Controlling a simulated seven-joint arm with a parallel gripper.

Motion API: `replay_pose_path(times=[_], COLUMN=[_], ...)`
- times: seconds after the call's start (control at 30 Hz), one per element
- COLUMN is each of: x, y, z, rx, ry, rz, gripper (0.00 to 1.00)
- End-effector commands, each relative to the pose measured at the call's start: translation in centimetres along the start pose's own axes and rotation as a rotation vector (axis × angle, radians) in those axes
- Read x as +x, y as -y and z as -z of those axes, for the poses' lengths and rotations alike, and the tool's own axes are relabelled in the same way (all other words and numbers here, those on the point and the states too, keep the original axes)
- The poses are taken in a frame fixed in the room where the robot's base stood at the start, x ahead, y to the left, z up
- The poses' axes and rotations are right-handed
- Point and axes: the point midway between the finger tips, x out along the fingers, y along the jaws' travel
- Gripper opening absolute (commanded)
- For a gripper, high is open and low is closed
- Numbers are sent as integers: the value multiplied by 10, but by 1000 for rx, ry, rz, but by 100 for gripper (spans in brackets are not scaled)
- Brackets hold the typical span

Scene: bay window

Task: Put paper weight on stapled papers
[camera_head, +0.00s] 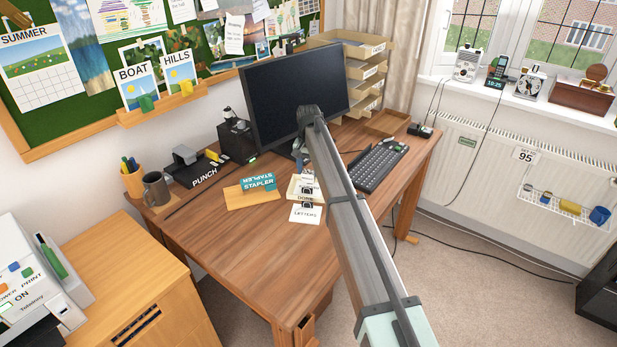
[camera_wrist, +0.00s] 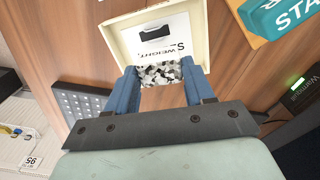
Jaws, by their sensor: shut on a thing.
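My gripper (camera_wrist: 160,75) shows in the wrist view with its blue fingers shut on a speckled black-and-white paper weight (camera_wrist: 158,74). The weight is at the near edge of a shallow cream tray (camera_wrist: 196,38); I cannot tell whether it touches the tray. A white label in the tray reads "WEIGHT", partly covered.
The monitor (camera_head: 290,90) stands behind, and the keyboard (camera_head: 375,165) lies right of my arm. The front left of the desk (camera_head: 225,240) is clear.

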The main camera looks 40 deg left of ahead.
Motion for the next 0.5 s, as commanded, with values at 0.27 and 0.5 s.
replay_pose_path(times=[0.27,0.5], x=[31,35], y=[0,0], z=[0,0], rx=[-1,-1], ry=[1,-1], rz=[0,0], gripper=[16,16])
